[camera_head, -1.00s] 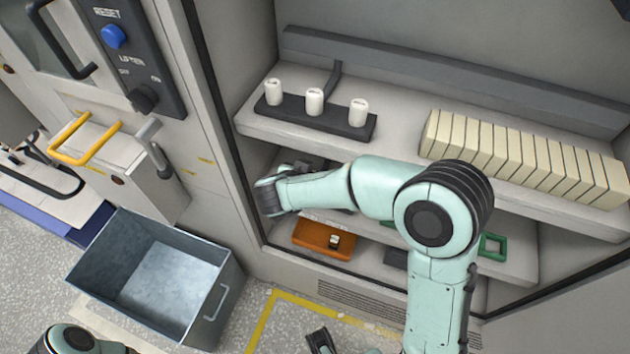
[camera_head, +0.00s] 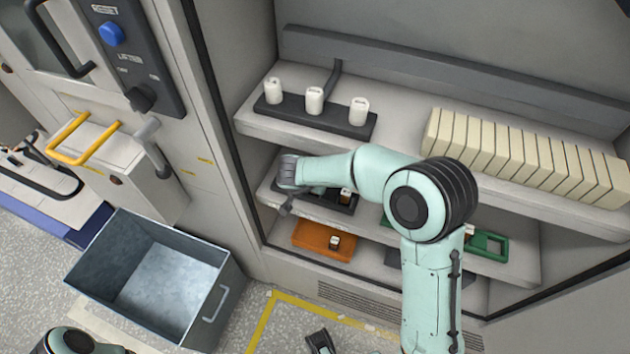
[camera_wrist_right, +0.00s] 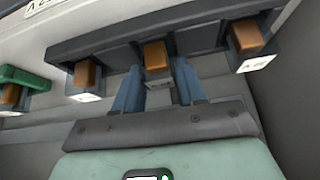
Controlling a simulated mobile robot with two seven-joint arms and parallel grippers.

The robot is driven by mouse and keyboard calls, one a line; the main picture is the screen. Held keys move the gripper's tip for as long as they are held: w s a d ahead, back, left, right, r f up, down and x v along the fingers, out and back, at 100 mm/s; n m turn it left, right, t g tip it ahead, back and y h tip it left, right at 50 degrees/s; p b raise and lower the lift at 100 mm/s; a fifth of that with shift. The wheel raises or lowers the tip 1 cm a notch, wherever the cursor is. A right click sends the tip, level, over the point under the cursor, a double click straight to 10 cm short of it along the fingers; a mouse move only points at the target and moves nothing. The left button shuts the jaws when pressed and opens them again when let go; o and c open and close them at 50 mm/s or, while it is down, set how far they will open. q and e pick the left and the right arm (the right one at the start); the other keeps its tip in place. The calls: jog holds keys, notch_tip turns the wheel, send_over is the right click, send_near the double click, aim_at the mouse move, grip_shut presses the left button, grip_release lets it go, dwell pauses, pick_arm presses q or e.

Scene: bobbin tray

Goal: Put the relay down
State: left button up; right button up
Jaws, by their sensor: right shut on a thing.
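My right gripper (camera_wrist_right: 158,74) is shut on an orange-brown relay (camera_wrist_right: 155,55) with a pale lower face. The relay is at the middle of a dark tray (camera_wrist_right: 115,45), between two similar relays, one on the left (camera_wrist_right: 85,73) and one on the right (camera_wrist_right: 247,36). I cannot tell whether the held relay rests in the tray. In the head view the right wrist is over the left end of this dark tray (camera_head: 335,207) on the lower shelf and hides part of it. My left gripper (camera_head: 320,341) seems to show at the bottom edge, its jaws unclear.
A green tray (camera_head: 497,246) is to the right. The upper shelf holds white bobbins (camera_head: 314,101) and a row of cream blocks (camera_head: 520,155). An empty grey bin (camera_head: 150,285) stands at left.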

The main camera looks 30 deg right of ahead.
jog(key=o, duration=1.2)
jog(key=shift+f, duration=0.1)
jog(key=shift+c, duration=0.2)
jog(key=shift+r, duration=0.2)
jog(key=p+v, duration=0.2)
jog(key=v, duration=0.5)
jog(key=shift+a, duration=0.15)
jog(key=shift+s+r, duration=0.1)
jog(key=shift+r, duration=0.05)
